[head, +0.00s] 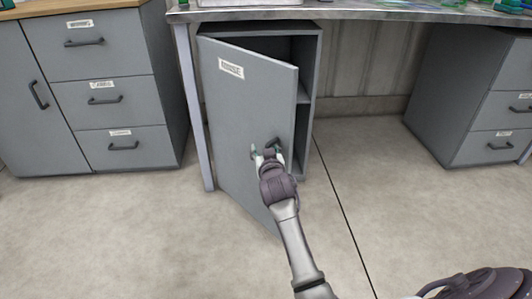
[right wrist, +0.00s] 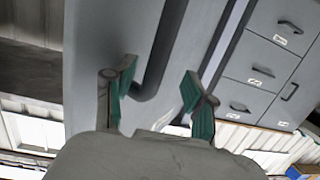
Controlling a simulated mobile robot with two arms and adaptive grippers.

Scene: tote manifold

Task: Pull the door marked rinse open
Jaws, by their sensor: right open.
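The grey door (head: 245,110) with a white label that seems to read rinse stands partly open on the cabinet under the bench. It is swung out to the front, with a dark gap into the cabinet on its right side. Its dark bar handle (right wrist: 155,70) shows in the right wrist view between my green-padded fingers, nearer the left one. My right gripper (head: 265,151) is open at the handle, near the door's free edge; it also shows in the right wrist view (right wrist: 160,88). In the head view the gripper partly hides the handle. My left gripper is not in view.
The cabinet (head: 307,85) has an inner shelf. A drawer unit (head: 105,72) stands to the left and another (head: 490,100) to the right under the bench (head: 350,14). A bench leg (head: 192,110) is beside the door. The floor (head: 130,235) in front is clear.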

